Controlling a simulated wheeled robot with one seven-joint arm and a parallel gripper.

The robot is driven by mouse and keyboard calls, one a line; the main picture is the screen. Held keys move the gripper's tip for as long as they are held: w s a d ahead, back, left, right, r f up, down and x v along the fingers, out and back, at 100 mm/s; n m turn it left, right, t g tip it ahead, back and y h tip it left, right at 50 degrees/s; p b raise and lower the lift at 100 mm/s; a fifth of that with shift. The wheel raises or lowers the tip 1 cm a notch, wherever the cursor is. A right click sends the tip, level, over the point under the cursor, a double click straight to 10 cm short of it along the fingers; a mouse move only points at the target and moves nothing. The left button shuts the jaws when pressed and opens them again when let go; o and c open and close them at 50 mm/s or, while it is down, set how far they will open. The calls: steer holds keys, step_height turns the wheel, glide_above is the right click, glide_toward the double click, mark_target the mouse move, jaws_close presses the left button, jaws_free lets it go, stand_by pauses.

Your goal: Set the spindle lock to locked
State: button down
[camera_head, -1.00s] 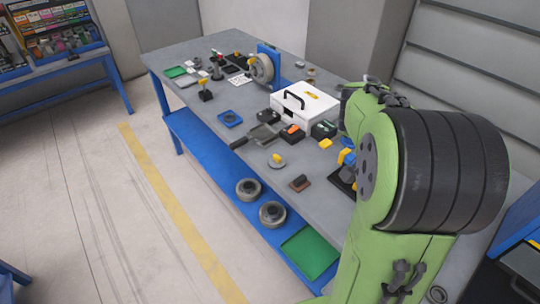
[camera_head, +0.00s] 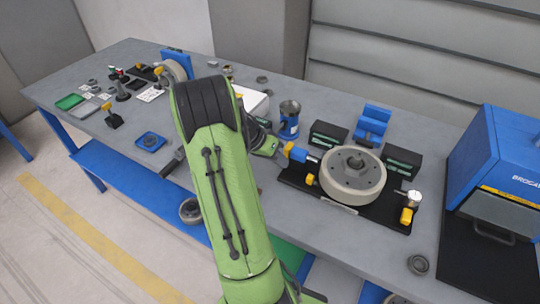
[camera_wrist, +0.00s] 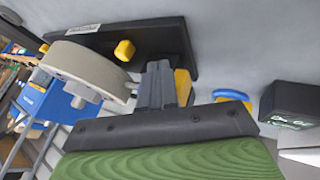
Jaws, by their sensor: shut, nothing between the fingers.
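A pale round wheel (camera_head: 350,178) sits on a black base plate (camera_head: 368,216) on the bench. It also shows in the wrist view (camera_wrist: 88,68). A blue part with a yellow end (camera_head: 299,153) stands at the plate's left side, and a small yellow knob (camera_head: 310,180) is in front of it. I cannot tell which part is the spindle lock. My gripper (camera_head: 281,150) is shut and empty, close to the blue-and-yellow part. In the wrist view its dark fingers (camera_wrist: 158,72) are beside a yellow piece (camera_wrist: 183,86); contact is unclear.
Black boxes (camera_head: 403,161) and a blue stand (camera_head: 372,122) are behind the wheel. A gauge with a yellow block (camera_head: 407,215) is at the plate's right. A blue machine (camera_head: 498,158) stands far right. Bench front right is mostly clear.

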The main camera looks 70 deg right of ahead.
mark_target(309, 175)
steer(key=x, duration=0.3)
steer(key=shift+s, duration=0.55)
steer(key=shift+s+a+b, duration=0.15)
steer(key=shift+s+b, duration=0.15)
steer(key=shift+s, duration=1.25)
steer(key=shift+s+a+b, duration=0.2)
steer(key=shift+s+b, duration=0.3)
steer(key=shift+s, duration=0.6)
steer(key=shift+w, duration=0.2)
